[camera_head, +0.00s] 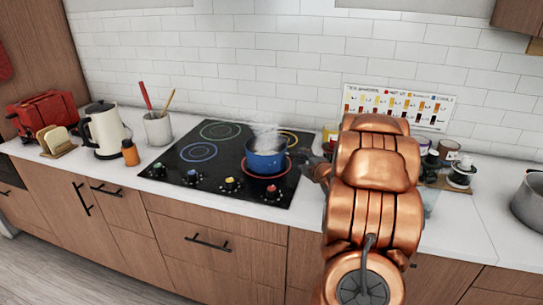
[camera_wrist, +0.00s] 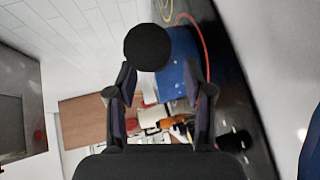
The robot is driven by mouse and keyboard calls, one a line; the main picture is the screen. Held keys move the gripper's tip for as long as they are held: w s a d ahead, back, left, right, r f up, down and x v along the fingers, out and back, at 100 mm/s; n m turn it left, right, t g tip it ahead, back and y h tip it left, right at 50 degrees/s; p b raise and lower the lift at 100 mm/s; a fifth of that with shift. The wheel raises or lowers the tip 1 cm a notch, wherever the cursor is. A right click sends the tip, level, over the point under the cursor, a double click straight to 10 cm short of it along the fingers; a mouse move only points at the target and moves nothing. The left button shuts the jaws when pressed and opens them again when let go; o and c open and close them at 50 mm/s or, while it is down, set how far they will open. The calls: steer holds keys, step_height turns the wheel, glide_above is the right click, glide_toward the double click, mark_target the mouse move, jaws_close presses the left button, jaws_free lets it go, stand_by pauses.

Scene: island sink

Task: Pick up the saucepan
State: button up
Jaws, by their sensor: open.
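The blue saucepan (camera_head: 266,156) sits upright on the red-ringed burner at the front right of the black cooktop (camera_head: 213,178), with steam above it. My gripper (camera_head: 308,161) is just right of the saucepan, partly hidden by my copper arm. In the wrist view my gripper (camera_wrist: 164,84) has its two dark fingers spread, with nothing clearly held. The blue saucepan (camera_wrist: 177,82) shows beyond and between the fingertips. A round black shape in front of it looks like the handle's end; I cannot tell whether the fingers touch it.
Left of the cooktop are a utensil crock (camera_head: 158,129), an orange-brown bottle (camera_head: 130,153), a cream kettle (camera_head: 105,130) and a red toaster (camera_head: 45,114). Jars (camera_head: 461,173) stand right of my arm. A grey pot (camera_head: 529,203) is at the right edge. The white counter front is clear.

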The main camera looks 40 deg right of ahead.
mark_target(284, 158)
steer(key=shift+r+p+x, duration=0.1)
steer(key=shift+p+x, duration=0.3)
steer(key=shift+x, duration=0.55)
steer(key=shift+r+p+x, duration=0.15)
steer(key=shift+p+x, duration=0.2)
steer(key=shift+x, duration=0.65)
jaws_close()
